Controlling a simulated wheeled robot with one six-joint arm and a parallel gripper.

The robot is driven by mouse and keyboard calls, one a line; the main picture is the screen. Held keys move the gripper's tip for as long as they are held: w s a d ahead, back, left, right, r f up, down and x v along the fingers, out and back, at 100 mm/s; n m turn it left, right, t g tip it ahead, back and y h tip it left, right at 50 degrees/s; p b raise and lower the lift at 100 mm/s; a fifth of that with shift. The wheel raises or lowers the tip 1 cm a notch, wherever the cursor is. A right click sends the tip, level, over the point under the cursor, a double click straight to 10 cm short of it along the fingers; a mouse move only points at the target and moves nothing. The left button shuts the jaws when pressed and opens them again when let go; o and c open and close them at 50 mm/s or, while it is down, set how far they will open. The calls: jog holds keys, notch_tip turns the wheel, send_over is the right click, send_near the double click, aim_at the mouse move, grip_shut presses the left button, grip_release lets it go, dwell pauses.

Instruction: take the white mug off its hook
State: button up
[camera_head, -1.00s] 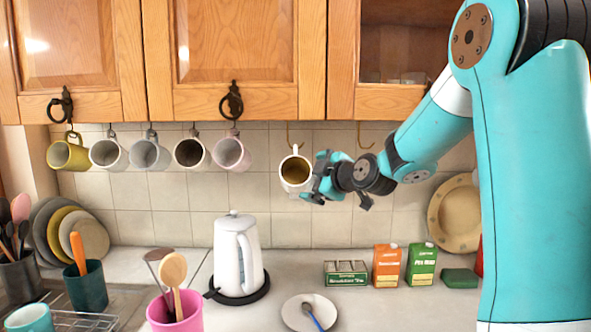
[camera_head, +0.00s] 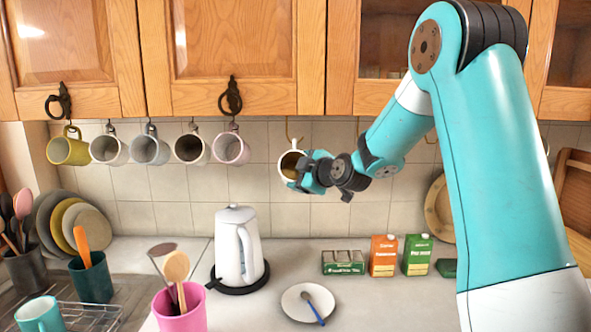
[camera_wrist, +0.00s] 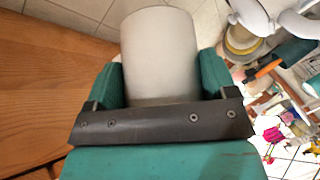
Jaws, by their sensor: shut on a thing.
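The white mug (camera_head: 283,164) is under a brass hook (camera_head: 290,131) below the cupboards, its brownish inside facing the head camera. I cannot tell whether its handle still touches the hook. My gripper (camera_head: 303,171) is at the mug's right side and covers part of it. In the wrist view the pale mug (camera_wrist: 160,45) sits between the two teal fingers of my gripper (camera_wrist: 160,85), which are shut on it. The mug's handle is hidden in the wrist view.
Several mugs hang to the left, the nearest a pinkish one (camera_head: 231,150). Wooden cupboards (camera_head: 235,50) are just above. A white kettle (camera_head: 238,250), a plate (camera_head: 296,310) and boxes such as the orange carton (camera_head: 383,256) stand on the counter below.

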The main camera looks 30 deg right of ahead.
jog(key=shift+r, duration=0.1)
jog(key=shift+r+b, duration=0.35)
jog(key=shift+r, duration=0.3)
jog(key=shift+d+r+b, duration=0.2)
jog(key=shift+r+b, duration=0.05)
jog(key=shift+b, duration=0.15)
jog(key=s+d+f+b, duration=0.4)
jog(key=f+b, duration=0.4)
jog(key=f, duration=0.1)
jog(key=f+b+v, duration=0.1)
jog(key=b+v, duration=0.1)
jog(key=v, duration=0.5)
jog(key=f+b+v, duration=0.2)
jog(key=b+v, duration=0.1)
jog(key=v, duration=0.4)
jog(key=shift+s, duration=0.75)
